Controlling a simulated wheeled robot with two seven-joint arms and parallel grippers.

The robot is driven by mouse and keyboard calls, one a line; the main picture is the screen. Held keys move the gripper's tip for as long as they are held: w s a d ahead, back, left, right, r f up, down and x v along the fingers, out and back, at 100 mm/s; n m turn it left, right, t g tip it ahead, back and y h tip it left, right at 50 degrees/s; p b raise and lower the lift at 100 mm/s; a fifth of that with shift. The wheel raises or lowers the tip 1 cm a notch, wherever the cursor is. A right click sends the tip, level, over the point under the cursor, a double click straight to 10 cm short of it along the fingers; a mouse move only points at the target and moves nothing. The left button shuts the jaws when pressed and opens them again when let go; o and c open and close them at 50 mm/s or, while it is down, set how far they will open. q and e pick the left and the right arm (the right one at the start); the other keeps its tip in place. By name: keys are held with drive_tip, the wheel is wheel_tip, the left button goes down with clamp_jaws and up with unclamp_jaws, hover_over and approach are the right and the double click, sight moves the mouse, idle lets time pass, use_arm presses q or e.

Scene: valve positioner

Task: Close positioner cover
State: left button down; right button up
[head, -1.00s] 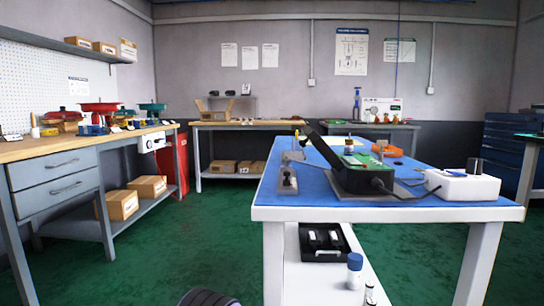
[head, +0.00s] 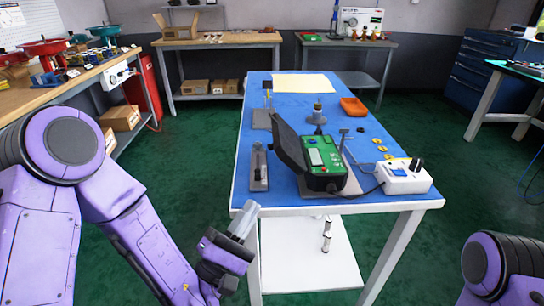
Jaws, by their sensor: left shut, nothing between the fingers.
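The positioner (head: 326,168) is a black box with a green panel, near the front of the blue-topped table (head: 212,200). Its dark cover (head: 288,145) stands open, tilted up and to the left of the green panel. My left gripper (head: 246,222) is shut and empty, at the table's front left corner, in front of the positioner and apart from it and its cover. My right gripper is out of view; only part of my right arm shows at the lower right.
A white box (head: 403,178) with a black knob stands right of the positioner, joined by a cable. A grey fixture (head: 259,166) stands left of the cover. The floor left of the table is clear.

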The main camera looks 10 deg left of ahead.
sight(281, 159)
use_arm(q)
drive_tip(key=p+x, duration=0.3)
drive_tip(key=x, duration=0.5)
drive_tip(key=shift+w+d+r+p, duration=0.1)
drive_tip(key=shift+w+p, duration=0.1)
drive_tip(key=shift+p, duration=0.15)
drive_tip(key=shift+w+d+r, duration=0.1)
drive_tip(key=shift+w+d, duration=0.1)
drive_tip(key=shift+w, duration=0.4)
drive_tip(key=shift+p, duration=0.3)
